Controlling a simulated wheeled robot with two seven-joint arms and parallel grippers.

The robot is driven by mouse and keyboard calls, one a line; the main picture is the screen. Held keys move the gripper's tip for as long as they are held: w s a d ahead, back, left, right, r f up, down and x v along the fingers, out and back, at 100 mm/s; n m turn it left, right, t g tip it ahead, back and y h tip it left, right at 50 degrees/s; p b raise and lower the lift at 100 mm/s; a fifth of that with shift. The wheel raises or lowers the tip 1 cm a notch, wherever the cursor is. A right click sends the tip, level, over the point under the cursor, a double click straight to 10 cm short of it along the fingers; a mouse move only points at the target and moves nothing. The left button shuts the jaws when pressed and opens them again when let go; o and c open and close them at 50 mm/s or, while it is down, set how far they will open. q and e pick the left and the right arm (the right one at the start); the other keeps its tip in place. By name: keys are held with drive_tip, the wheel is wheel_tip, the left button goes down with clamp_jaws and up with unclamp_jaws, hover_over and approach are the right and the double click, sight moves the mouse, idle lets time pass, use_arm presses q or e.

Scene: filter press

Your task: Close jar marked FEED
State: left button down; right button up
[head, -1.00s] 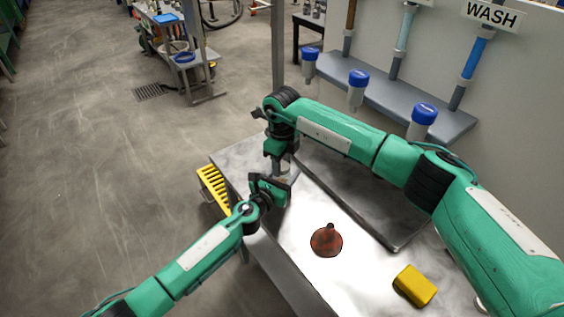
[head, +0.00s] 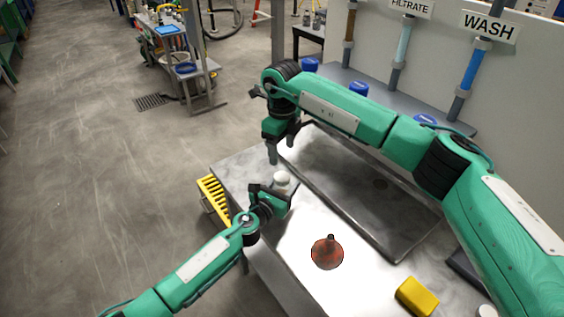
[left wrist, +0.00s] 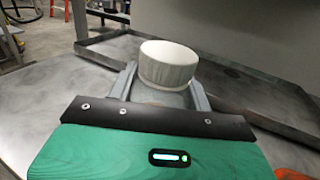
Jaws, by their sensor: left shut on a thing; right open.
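A small jar with a white ribbed lid (head: 281,177) stands upright in my left gripper (head: 274,197) above the left part of the steel bench. In the left wrist view the white lid (left wrist: 168,65) sits level on top of the jar's grey body (left wrist: 160,97), and the fingers are shut around that body. I cannot tell from here how tight the lid is. No FEED marking is readable on the jar. My right gripper (head: 281,155) is open and empty, pointing down just above the lid and apart from it.
A shallow steel tray (head: 410,245) lies behind the jar. A red-brown funnel (head: 327,254) and a yellow block (head: 417,297) are on the bench. A yellow rack (head: 214,196) is at its left edge.

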wheel_tip(320, 180, up, 2)
drive_tip(key=shift+r, duration=0.25)
use_arm(q)
drive_tip(key=c, duration=0.6)
unclamp_jaws()
drive_tip(key=shift+o, duration=0.2)
drive_tip(key=v, duration=1.3)
drive_tip(key=shift+s+a, duration=0.25)
drive_tip(key=shift+s, duration=0.05)
use_arm(e)
drive_tip(key=shift+f, duration=0.25)
drive_tip(key=shift+r, duration=0.1)
